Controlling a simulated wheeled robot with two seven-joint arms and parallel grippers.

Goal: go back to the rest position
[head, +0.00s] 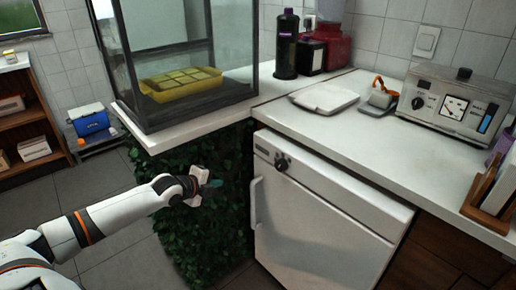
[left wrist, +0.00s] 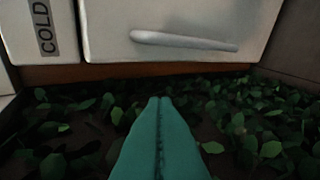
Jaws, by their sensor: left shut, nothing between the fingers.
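My left arm comes in from the left in the head view. My left gripper (head: 213,184) is in front of the leafy green panel under the counter, left of the white appliance's handle. In the left wrist view its green fingers (left wrist: 160,103) are pressed together with nothing between them. They point toward the leaves and the white appliance front. My right gripper is in neither view.
A white counter (head: 300,117) carries a glass case (head: 190,55) with a yellow tray (head: 181,82) inside. Below the counter is a white appliance (head: 310,215) with a handle (left wrist: 185,41). A metal toaster-like device (head: 455,103) stands at right. Open floor lies left.

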